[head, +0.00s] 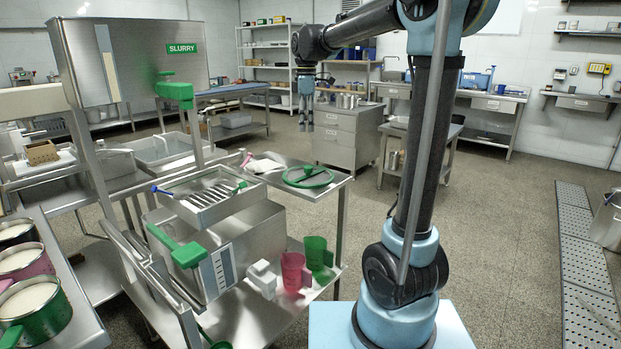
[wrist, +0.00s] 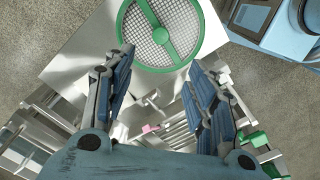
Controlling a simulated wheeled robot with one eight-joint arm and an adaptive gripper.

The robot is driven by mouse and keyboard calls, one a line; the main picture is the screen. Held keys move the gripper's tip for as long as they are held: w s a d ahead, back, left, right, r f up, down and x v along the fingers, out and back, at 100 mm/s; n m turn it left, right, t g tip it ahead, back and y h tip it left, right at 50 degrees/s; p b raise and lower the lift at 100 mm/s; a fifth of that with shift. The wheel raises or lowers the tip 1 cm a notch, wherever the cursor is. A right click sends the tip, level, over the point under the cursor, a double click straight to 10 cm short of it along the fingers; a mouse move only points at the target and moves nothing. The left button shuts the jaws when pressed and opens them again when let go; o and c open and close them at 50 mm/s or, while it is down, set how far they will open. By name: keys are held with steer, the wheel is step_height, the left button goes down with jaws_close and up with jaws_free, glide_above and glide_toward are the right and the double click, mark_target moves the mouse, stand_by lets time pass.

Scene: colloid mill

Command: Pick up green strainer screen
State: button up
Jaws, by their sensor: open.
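The green strainer screen (head: 308,177) is a round green ring with a crossbar and hub. It lies flat on a steel side shelf (head: 342,180) right of the strainer tray. In the wrist view the screen (wrist: 160,35) shows its pale mesh, with its top edge cut off by the frame. My gripper (head: 305,120) hangs pointing down, well above and apart from the screen. In the wrist view my gripper (wrist: 161,58) is open and empty, with its fingertips spread on either side of the screen's lower part.
A steel slotted tray (head: 210,195) with green and blue handled tools sits left of the screen. Pink (head: 294,272) and green (head: 318,253) jugs stand below. The SLURRY hopper (head: 130,62) rises at left with a green valve (head: 175,90).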

mark_target(308, 167)
steer(key=f, duration=1.7)
steer(key=shift+w+d, duration=0.1)
steer(key=shift+d, duration=0.15)
jaws_close()
